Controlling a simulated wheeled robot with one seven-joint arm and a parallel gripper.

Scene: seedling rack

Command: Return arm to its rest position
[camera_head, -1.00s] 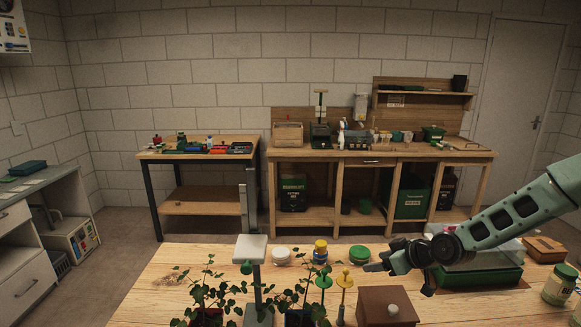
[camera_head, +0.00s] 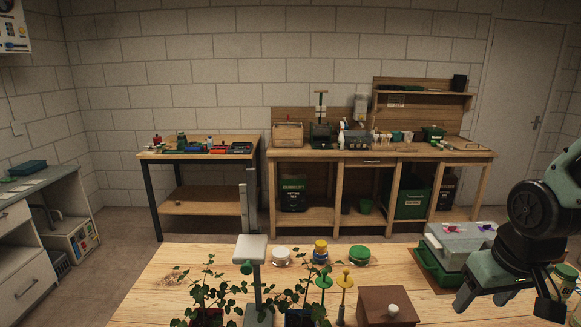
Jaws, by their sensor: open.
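My gripper (camera_head: 507,298) is at the lower right of the head view, pointing down with its fingers spread apart. Nothing shows between the fingers. My arm is folded upright at the right edge. The gripper appears over or in front of the right part of the wooden table (camera_head: 165,290); its height above the top is hard to tell. It partly hides a green tray (camera_head: 432,268) with a greyish cover on top.
Two potted seedlings (camera_head: 208,292) (camera_head: 297,290), a pale-topped post (camera_head: 250,250), green and yellow knobbed tools (camera_head: 345,282) and a knobbed wooden box (camera_head: 375,305) stand in front. Several lidded jars (camera_head: 359,256) stand behind. A glass jar (camera_head: 565,278) is partly hidden at right.

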